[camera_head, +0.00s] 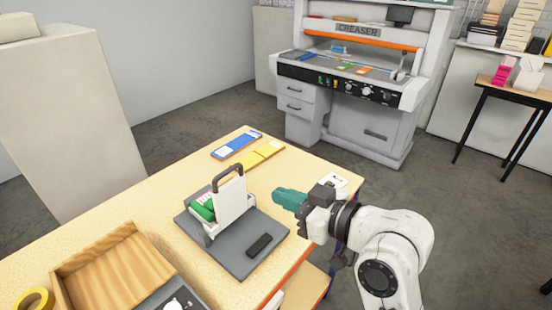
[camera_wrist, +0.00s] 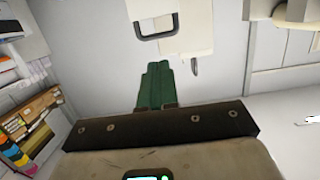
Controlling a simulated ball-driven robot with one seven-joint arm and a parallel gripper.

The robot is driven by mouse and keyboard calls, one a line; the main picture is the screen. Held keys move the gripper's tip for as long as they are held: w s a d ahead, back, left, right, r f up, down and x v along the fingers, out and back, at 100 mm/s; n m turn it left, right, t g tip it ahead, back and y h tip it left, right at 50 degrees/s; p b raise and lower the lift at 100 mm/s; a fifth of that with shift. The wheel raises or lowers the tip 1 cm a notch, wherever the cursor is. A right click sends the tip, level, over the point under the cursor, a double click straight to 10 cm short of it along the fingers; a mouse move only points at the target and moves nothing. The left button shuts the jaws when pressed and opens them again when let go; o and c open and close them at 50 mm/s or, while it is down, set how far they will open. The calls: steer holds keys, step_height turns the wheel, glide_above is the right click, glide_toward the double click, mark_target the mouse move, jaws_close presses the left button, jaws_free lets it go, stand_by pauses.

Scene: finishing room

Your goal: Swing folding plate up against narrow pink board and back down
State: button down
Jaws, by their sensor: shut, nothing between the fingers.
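The folding plate (camera_head: 232,203) is a white panel with a black handle (camera_head: 228,174) on its top edge. It stands about upright on a dark grey base (camera_head: 246,263). A small pink patch (camera_head: 205,196), perhaps the narrow pink board, shows behind its left edge; most of it is hidden, and contact cannot be told. Green parts (camera_head: 203,211) sit beside it. My gripper (camera_head: 279,197) has teal fingers, shut and empty, to the right of the plate and apart from it. In the wrist view the fingers (camera_wrist: 157,70) point toward the plate's black handle (camera_wrist: 156,30).
A black block (camera_head: 259,245) lies on the base's front right. Blue (camera_head: 236,145) and yellow (camera_head: 255,158) strips lie at the table's back. A wooden tray (camera_head: 113,268) and a yellow tape roll (camera_head: 35,301) are at front left. A creaser machine (camera_head: 350,72) stands behind.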

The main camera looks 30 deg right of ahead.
mark_target(229, 173)
steer(key=b+x, duration=0.2)
steer(key=b, duration=0.6)
steer(key=shift+w+d+f, duration=0.1)
steer(key=shift+d, duration=0.05)
steer(key=shift+b, duration=0.7)
steer(key=x, duration=0.6)
steer(key=p+x, duration=0.1)
steer(key=x, duration=0.3)
steer(key=shift+w+r, duration=0.15)
steer(key=shift+r, duration=0.2)
steer(key=shift+w+f, duration=0.2)
steer(key=shift+w, duration=0.45)
